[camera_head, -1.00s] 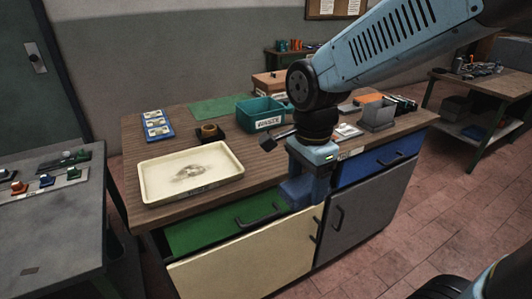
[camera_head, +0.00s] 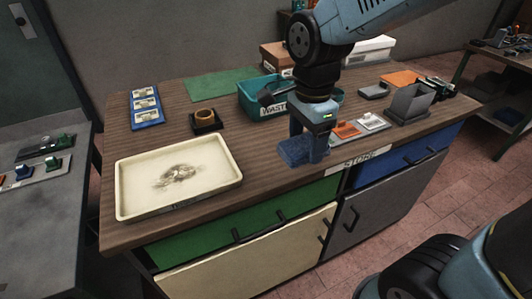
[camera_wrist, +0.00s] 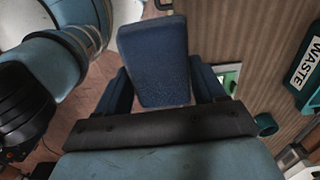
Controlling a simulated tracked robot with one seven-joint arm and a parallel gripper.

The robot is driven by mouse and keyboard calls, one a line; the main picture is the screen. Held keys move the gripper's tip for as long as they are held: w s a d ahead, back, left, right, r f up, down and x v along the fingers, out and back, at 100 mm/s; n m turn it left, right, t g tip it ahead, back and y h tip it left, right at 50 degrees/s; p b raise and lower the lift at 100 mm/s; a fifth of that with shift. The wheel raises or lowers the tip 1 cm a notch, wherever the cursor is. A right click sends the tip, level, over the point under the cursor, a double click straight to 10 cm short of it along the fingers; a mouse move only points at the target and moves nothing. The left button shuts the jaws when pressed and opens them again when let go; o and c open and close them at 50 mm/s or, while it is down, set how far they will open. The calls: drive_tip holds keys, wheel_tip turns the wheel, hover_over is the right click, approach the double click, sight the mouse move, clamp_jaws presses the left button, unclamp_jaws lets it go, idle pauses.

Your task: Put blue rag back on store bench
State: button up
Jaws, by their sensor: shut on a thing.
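My gripper (camera_head: 305,145) is shut on the blue rag (camera_head: 294,155), over the front part of the store bench's wooden top (camera_head: 262,150). The rag is a dark blue block-like piece. In the wrist view the rag (camera_wrist: 155,62) sits between the two dark blue fingers and sticks out beyond them. I cannot tell whether its underside touches the bench. The STORE label (camera_head: 360,160) is on the bench's front edge, to the right of the gripper.
A cream tray (camera_head: 135,203) lies left on the bench. Behind the gripper stands a teal WASTE bin (camera_head: 250,102); a small card with orange and grey pieces (camera_head: 360,127) and a grey box (camera_head: 409,105) are to the right. Bare wood lies between tray and gripper.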

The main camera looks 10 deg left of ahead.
drive_tip(key=w+a+f, duration=0.4)
drive_tip(key=w+a, duration=0.1)
drive_tip(key=w, duration=0.1)
hover_over(267, 163)
drive_tip(key=f, duration=0.4)
drive_tip(key=shift+s+d+f, duration=0.15)
drive_tip(key=shift+s+f, duration=0.05)
drive_tip(key=shift+f, duration=0.2)
drive_tip(key=shift+w+a+f, duration=0.15)
drive_tip(key=shift+a+f, duration=0.05)
drive_tip(key=shift+f, duration=1.6)
drive_tip(key=shift+f, duration=0.1)
drive_tip(key=o, duration=0.9)
drive_tip(key=shift+o, duration=0.2)
wheel_tip(267, 163, up, 12)
